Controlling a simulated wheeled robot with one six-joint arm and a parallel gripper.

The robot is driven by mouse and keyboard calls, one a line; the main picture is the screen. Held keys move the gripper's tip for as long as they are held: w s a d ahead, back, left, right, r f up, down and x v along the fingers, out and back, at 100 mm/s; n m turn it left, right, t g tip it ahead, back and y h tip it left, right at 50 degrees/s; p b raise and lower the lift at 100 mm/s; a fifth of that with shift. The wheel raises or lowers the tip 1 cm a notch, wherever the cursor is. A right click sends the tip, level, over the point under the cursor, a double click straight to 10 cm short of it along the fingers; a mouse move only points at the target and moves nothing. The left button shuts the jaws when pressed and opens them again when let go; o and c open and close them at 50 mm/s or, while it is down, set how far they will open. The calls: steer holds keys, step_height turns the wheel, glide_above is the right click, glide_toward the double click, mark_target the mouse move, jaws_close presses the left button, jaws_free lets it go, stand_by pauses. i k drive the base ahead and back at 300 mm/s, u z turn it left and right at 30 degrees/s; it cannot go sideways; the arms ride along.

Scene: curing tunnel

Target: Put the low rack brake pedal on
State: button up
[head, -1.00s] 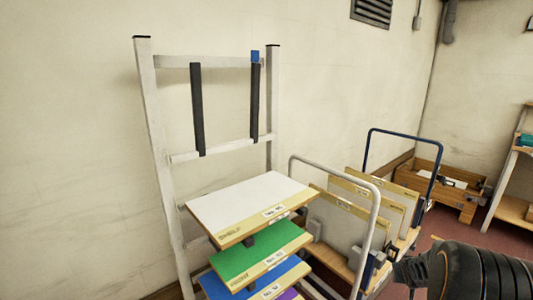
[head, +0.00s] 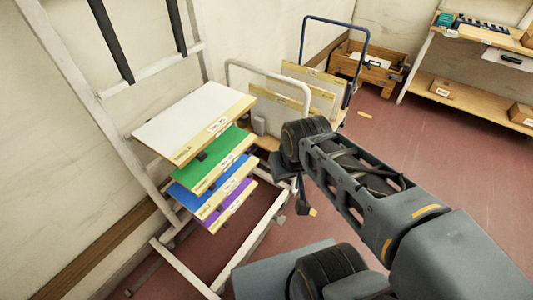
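A rack with a pale metal frame (head: 190,268) stands at the left. It bears a white board (head: 195,115), a green board (head: 222,160), a blue board (head: 185,195) and a purple board (head: 232,208), one above another. A dark caster (head: 280,221) shows at the foot of its frame. I cannot make out a brake pedal for certain or its position. A small orange-yellow piece (head: 313,212) shows low beside my gripper; I cannot tell what it is. My gripper (head: 303,206) points down above the floor, right of the boards. Its fingers are too small and dark to read.
A trolley with a pale handle (head: 268,66) and upright boards (head: 310,95) stands behind the rack. Shelving (head: 465,95) stands at the right. Red floor (head: 400,140) is open between.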

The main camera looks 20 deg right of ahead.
mark_target(281, 221)
steer(key=k, duration=1.15)
steer(key=z, duration=0.8)
steer(key=i, duration=1.05)
steer(key=u, duration=0.8)
steer(key=i, duration=0.4)
steer(key=u, duration=0.45)
